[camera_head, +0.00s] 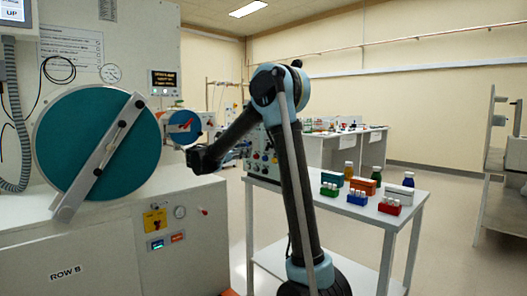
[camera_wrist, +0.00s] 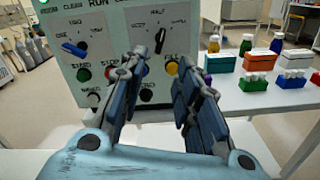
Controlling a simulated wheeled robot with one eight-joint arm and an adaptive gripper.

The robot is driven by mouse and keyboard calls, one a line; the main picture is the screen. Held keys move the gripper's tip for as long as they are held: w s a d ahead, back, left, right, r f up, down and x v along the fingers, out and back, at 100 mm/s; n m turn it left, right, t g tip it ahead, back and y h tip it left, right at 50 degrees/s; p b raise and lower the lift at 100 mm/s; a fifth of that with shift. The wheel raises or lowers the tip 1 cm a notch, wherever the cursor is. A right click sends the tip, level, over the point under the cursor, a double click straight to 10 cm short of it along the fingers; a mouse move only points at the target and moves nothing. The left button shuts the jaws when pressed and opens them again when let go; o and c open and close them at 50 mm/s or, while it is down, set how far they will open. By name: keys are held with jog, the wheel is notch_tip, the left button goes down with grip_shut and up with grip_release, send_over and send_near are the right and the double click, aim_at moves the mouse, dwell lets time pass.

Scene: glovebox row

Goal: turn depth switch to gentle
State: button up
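A grey-green control panel (camera_wrist: 110,25) fills the upper left of the wrist view. It carries a blue rotary knob (camera_wrist: 74,49) at left and a dark upright knob (camera_wrist: 160,40) with a scale, partly marked "HALF". A dark lower knob (camera_wrist: 147,94) shows between my fingers. Which knob is the depth switch I cannot read. My gripper (camera_wrist: 160,62) is open and empty, its two fingers spread in front of the panel. In the head view, my gripper (camera_head: 199,160) hangs left of the panel (camera_head: 262,158), which my arm partly hides.
A side table (camera_head: 340,203) holds coloured racks and bottles. A large machine with a round teal door (camera_head: 85,135) stands at left.

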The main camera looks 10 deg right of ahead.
jog(key=x, duration=1.3)
grip_shut()
